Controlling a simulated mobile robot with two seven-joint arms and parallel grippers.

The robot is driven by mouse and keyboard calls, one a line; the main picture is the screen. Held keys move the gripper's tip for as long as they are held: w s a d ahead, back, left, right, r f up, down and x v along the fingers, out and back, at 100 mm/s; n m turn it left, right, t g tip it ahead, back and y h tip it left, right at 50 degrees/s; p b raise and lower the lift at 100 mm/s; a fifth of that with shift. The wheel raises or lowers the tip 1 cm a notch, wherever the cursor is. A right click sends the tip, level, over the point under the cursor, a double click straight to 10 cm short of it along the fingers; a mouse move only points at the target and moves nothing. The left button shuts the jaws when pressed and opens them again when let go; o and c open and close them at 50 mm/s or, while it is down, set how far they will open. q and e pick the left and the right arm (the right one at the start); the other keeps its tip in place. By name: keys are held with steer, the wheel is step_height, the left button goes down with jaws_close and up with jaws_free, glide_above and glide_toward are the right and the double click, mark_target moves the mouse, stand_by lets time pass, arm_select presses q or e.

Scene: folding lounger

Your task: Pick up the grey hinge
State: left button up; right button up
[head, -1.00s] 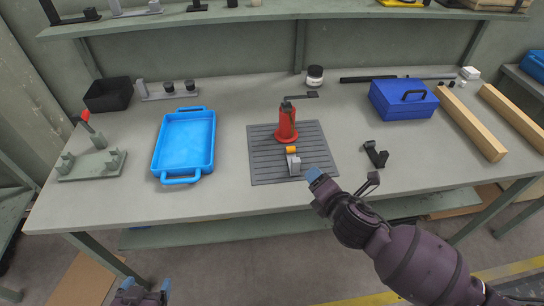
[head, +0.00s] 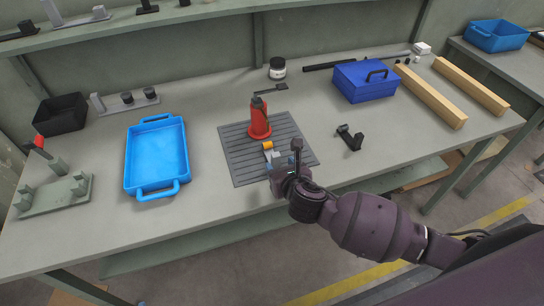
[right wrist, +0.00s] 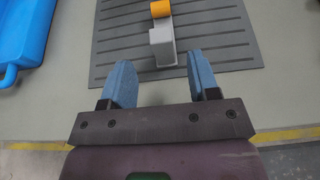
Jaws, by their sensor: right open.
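The grey hinge (head: 272,156), with an orange part (head: 267,145) at its far end, lies on the dark ribbed mat (head: 240,172) at its front. My right gripper (head: 283,166) is open and empty just in front of the hinge, partly covering its near end in the head view. In the right wrist view the hinge (right wrist: 162,47) lies ahead, between the lines of the two blue fingers (right wrist: 160,72), its near end close to the fingertips. I cannot tell the gripper's height above the mat. My left gripper is not in view.
A red bottle-like tool (head: 259,120) stands on the mat behind the hinge. A blue tray (head: 157,160) is to the left, a black bracket (head: 350,138) to the right, and a blue toolbox (head: 364,82) further back. The bench front is clear.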

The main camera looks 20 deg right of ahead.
mark_target(277, 159)
steer(key=shift+x, duration=0.9)
steer(key=b+x, duration=0.1)
steer(key=x, duration=0.3)
steer(key=shift+d+f, duration=0.1)
steer(key=shift+d, duration=0.05)
steer(key=shift+w+f, duration=0.1)
steer(key=shift+w, duration=0.2)
steer(key=c, duration=0.9)
jaws_close()
